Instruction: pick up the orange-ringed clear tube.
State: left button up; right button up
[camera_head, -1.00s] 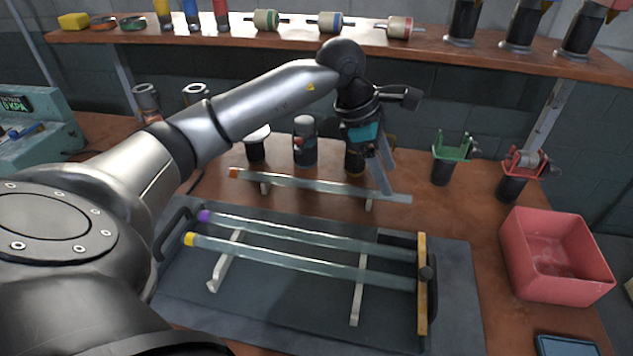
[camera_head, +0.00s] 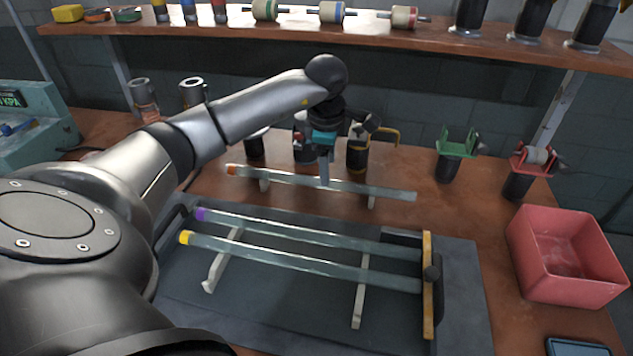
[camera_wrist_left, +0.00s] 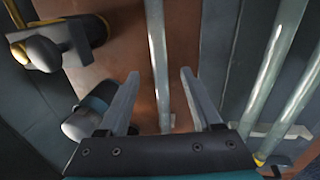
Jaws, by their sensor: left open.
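The clear tube (camera_head: 285,179) with an orange ring (camera_head: 233,170) at its left end lies across two pale rests on the table, behind the grey mat. My left gripper (camera_head: 324,182) is over the tube's middle, pointing down. In the left wrist view the open left gripper (camera_wrist_left: 160,95) has one finger on each side of the clear tube (camera_wrist_left: 159,60), which runs between them with gaps. Whether the fingertips reach down to the tube's height is hard to tell. The orange ring is not seen in the wrist view. My right gripper is not in view.
A purple-ringed tube (camera_head: 300,233) and a yellow-ringed tube (camera_head: 300,262) lie in front on a rack over the grey mat (camera_head: 462,300). Dark cylindrical holders (camera_head: 357,155) stand close behind the gripper. A pink bin (camera_head: 570,285) stands at the right.

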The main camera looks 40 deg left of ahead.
aim_at(316, 182)
pick_arm(q)
jog(key=f, duration=0.3)
jog(key=a+f, duration=0.1)
jog(key=f, duration=0.1)
jog(key=shift+w+a+f+b, duration=0.1)
jog(key=shift+w+b, duration=0.25)
grip_shut()
